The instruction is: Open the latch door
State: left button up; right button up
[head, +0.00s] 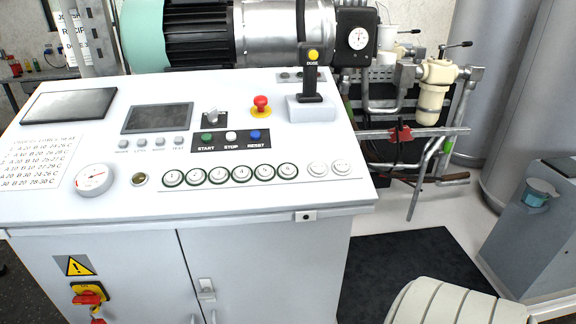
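A white control cabinet (290,258) fills the left and middle of the head view. A vertical seam divides its front into a left door (130,270) and a right door (262,285), both closed. A small pale latch (206,289) sits just right of the seam, near the bottom edge of the view. Below it, the tops of what look like pale handles show on both sides of the seam, cut off by the frame. Neither gripper is in view.
The sloped panel holds a joystick (312,75), a red stop button (261,103) and several round buttons. A red-and-yellow switch (88,296) is on the left door. A dark mat (400,262) lies right of the cabinet. A grey box (535,235) stands far right.

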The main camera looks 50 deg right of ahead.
aim_at(286, 272)
jog(key=z, duration=1.35)
